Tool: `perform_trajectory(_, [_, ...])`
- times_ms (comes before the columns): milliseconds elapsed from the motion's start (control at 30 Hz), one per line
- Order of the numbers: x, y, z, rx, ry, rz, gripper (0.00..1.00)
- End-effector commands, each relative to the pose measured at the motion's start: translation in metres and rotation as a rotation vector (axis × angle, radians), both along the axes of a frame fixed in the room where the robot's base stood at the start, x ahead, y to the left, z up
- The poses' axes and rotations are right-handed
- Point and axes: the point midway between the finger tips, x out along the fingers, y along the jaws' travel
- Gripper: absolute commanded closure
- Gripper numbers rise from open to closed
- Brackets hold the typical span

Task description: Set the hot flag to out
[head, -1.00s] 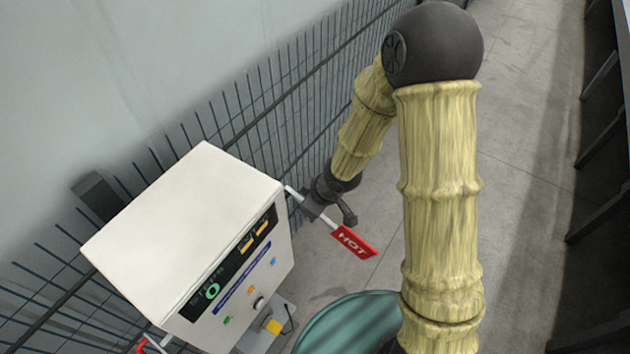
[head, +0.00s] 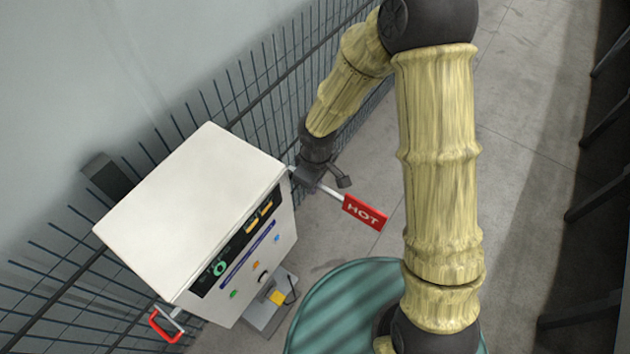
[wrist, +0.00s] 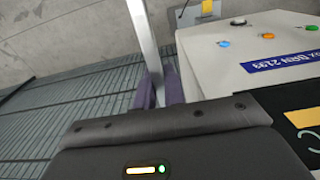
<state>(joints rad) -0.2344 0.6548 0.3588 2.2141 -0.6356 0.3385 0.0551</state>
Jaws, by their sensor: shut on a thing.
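The hot flag is a red plate marked HOT (head: 365,212) on a pale metal arm (head: 331,191). It stands out to the right from the side of a white control box (head: 190,215) in the head view. My gripper (head: 322,180) is at the flag's arm, between the box and the red plate. In the wrist view, the purple fingers (wrist: 159,92) are shut on the metal arm (wrist: 144,38), close beside the box. The red plate is out of the wrist view, and the flag's pivot is not clear.
A wire mesh fence (head: 255,85) runs behind the box. A red handle (head: 165,326) sticks out at the box's lower left. A green ribbed round thing (head: 340,300) stands at the bottom. Open concrete floor (head: 530,120) lies to the right.

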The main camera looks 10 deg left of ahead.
Motion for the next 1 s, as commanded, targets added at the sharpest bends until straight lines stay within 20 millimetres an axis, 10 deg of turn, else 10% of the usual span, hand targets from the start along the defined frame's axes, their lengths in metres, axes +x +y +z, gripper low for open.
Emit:
perform_trajectory(67, [0.001,0.000,0.000,0.002,-0.001,0.001,1.00])
perform_trajectory(200, [0.001,-0.001,0.000,0.003,-0.001,-0.002,0.67])
perform_trajectory(633, [0.002,-0.002,0.009,0.004,-0.004,-0.007,0.67])
perform_trajectory(1000, [0.001,-0.003,0.070,0.005,-0.008,-0.006,0.67])
